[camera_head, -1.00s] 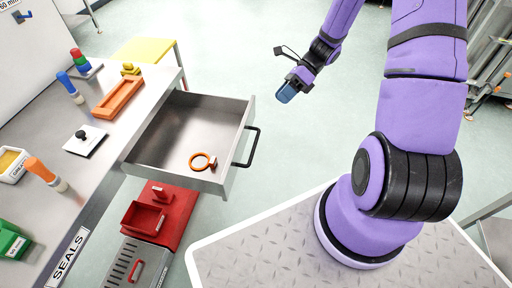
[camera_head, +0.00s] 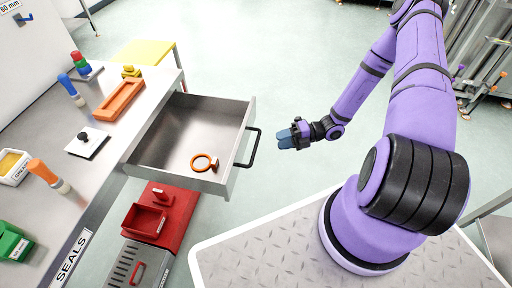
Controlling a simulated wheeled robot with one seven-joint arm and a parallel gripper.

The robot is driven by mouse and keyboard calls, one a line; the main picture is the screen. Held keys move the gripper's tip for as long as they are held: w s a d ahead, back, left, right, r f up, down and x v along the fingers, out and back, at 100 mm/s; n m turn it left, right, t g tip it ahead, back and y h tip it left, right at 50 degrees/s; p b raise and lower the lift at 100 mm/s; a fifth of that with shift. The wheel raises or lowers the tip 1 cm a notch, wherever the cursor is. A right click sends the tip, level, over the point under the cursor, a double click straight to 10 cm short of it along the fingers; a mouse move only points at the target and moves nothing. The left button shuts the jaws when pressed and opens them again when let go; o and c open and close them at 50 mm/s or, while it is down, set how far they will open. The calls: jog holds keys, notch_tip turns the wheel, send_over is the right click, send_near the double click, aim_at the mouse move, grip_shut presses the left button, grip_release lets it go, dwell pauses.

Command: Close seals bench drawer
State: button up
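The seals bench drawer (camera_head: 182,150) is pulled out from the bench, which has a SEALS label (camera_head: 72,256) on its front edge. Its black bar handle (camera_head: 254,148) is on the drawer's right-hand front. An orange ring (camera_head: 204,162) lies inside the drawer. My gripper (camera_head: 284,140) is a short way right of the handle, with its blue fingertips pointing left toward it. A gap shows between fingers and handle, and nothing is held. The fingers are small here, and I cannot tell how far apart they are.
The bench top (camera_head: 98,178) carries an orange tray (camera_head: 118,99), a white plate with a black knob (camera_head: 86,142), and several tools. A red tray (camera_head: 145,221) and a grey slotted box (camera_head: 138,264) are below the drawer. The floor (camera_head: 270,60) beyond the drawer is clear.

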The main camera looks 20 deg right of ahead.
aim_at(256, 146)
jog(key=x, duration=1)
grip_shut()
